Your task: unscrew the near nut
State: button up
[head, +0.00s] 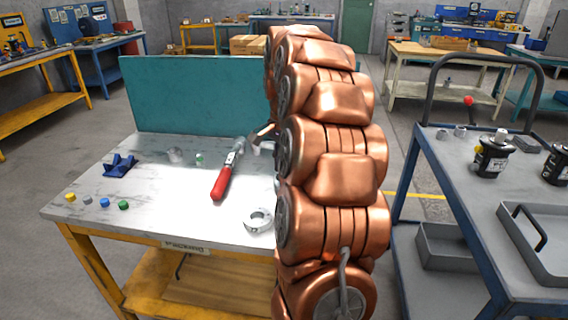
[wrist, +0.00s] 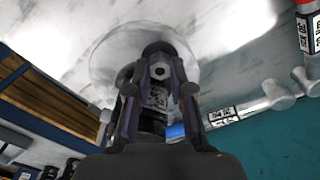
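In the wrist view the two dark fingers of my gripper (wrist: 156,78) stand apart on either side of a small grey metal fitting with a round dark hole (wrist: 160,71). It may be the near nut, but I cannot confirm that. A dark body with a white printed label (wrist: 155,98) shows between the fingers, and a pale round disc (wrist: 105,62) lies behind them. I cannot tell whether the fingers touch the fitting.
The workbench (head: 150,215) has a teal back panel (head: 195,95). The cart at right carries black motors (head: 492,158) and a grey tray (head: 540,235).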

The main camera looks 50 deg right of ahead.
jog(key=shift+o, duration=1.1)
jog(key=m+b, duration=0.1)
jog(key=m, duration=0.1)
jog(key=shift+f+m, duration=0.1)
jog(key=shift+m, duration=0.3)
jog(key=m+b, duration=0.1)
jog(key=m, duration=0.6)
jog(key=shift+m, duration=0.3)
jog(key=shift+p, duration=0.4)
